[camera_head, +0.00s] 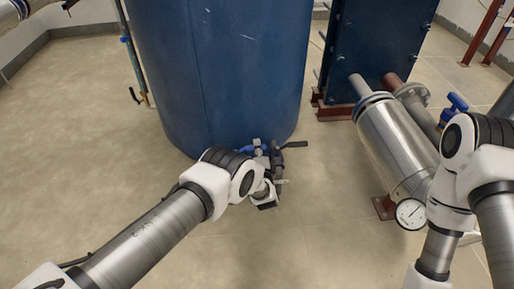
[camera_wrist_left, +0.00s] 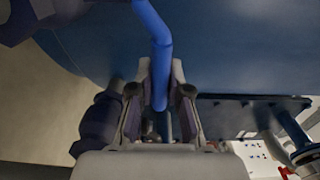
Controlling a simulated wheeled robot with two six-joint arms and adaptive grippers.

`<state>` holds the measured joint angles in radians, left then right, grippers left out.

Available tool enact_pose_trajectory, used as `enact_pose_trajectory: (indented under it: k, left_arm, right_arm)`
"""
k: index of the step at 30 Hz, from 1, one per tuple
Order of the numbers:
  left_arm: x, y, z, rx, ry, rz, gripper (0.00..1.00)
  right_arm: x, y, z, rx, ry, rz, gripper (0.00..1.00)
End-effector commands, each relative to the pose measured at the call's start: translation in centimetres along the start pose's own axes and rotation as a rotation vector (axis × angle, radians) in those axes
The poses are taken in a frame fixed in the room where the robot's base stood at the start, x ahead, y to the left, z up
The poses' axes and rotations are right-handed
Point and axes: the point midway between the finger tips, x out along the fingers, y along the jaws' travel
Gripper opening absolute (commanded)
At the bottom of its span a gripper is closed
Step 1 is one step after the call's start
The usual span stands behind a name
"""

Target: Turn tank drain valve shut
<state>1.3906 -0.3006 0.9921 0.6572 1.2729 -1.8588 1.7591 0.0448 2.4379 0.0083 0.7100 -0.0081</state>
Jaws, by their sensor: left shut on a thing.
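The large blue tank (camera_head: 215,70) stands on the floor at the top middle of the head view. The drain valve's blue handle (camera_head: 248,148) shows low at the tank's front, just beyond my left wrist. My left gripper (camera_head: 274,182) is at the valve, largely hidden by my own wrist. In the left wrist view, the blue bent handle (camera_wrist_left: 157,40) runs down between the two fingers of my left gripper (camera_wrist_left: 160,92), which are shut on it. The valve body is mostly hidden. My right arm shows at the right, but its gripper is out of view.
A shiny steel cylinder (camera_head: 393,140) with a round gauge (camera_head: 410,213) stands to the right. Behind it is a dark blue plate exchanger (camera_head: 375,45). Another blue-handled valve (camera_head: 457,102) is at the right. The tiled floor (camera_head: 75,130) left of the tank is mostly clear.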

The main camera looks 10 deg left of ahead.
Motion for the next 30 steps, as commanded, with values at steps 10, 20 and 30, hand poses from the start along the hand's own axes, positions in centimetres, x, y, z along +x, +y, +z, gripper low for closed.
enact_pose_trajectory:
  k: [10,20,30]
  left_arm:
    - [0.2,-0.1,0.1,-0.001,-0.001,-0.003,0.43]
    - [-2.4,-0.1,-0.1,0.001,0.002,0.0,0.43]
    - [-7.3,-0.1,0.0,0.0,0.0,-0.003,0.43]
  right_arm:
    - [0.0,0.0,0.0,0.0,0.0,0.0,0.4]
    - [0.0,0.0,0.0,0.0,0.0,0.0,0.4]
    - [0.0,0.0,0.0,0.0,0.0,0.0,0.4]
